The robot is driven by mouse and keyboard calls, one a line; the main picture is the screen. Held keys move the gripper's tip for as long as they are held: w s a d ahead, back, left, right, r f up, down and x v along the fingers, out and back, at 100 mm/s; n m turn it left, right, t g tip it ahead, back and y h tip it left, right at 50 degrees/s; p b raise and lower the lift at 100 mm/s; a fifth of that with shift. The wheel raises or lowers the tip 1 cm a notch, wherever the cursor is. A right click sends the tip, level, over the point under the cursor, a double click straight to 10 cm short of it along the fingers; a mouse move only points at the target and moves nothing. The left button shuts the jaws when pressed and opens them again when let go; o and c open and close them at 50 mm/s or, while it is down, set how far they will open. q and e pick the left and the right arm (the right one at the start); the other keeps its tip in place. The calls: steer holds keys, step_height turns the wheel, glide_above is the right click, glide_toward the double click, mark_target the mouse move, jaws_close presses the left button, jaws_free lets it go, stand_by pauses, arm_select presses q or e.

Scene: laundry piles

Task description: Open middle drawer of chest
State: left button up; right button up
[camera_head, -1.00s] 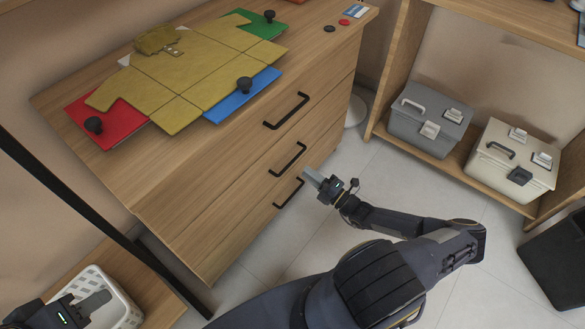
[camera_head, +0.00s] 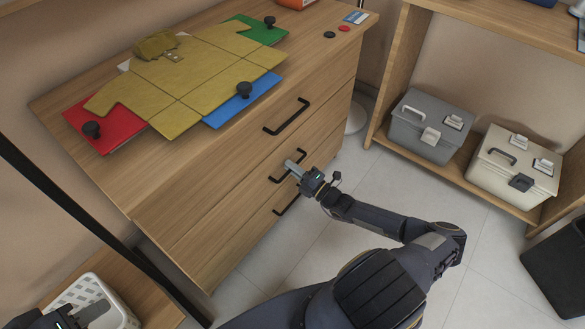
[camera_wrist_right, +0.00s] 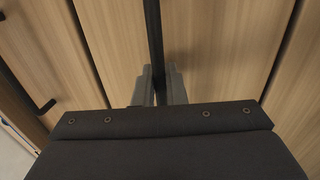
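The wooden chest (camera_head: 215,195) has three drawer fronts with black bar handles, and all look closed. My right gripper (camera_head: 292,165) is at the handle (camera_head: 275,180) of the middle drawer. In the right wrist view, the dark handle bar (camera_wrist_right: 153,35) runs between the two close-set grey fingers of my right gripper (camera_wrist_right: 158,85), which look shut on it. The top handle (camera_head: 286,117) and bottom handle (camera_head: 287,199) are free. My left gripper (camera_head: 90,314) is at the lower left, partly cut off; its finger opening cannot be made out.
A white basket (camera_head: 120,312) is beside my left gripper. A shelf at right holds grey (camera_head: 425,128) and cream (camera_head: 510,165) boxes. The floor before the chest is clear.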

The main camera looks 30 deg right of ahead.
jaws_close()
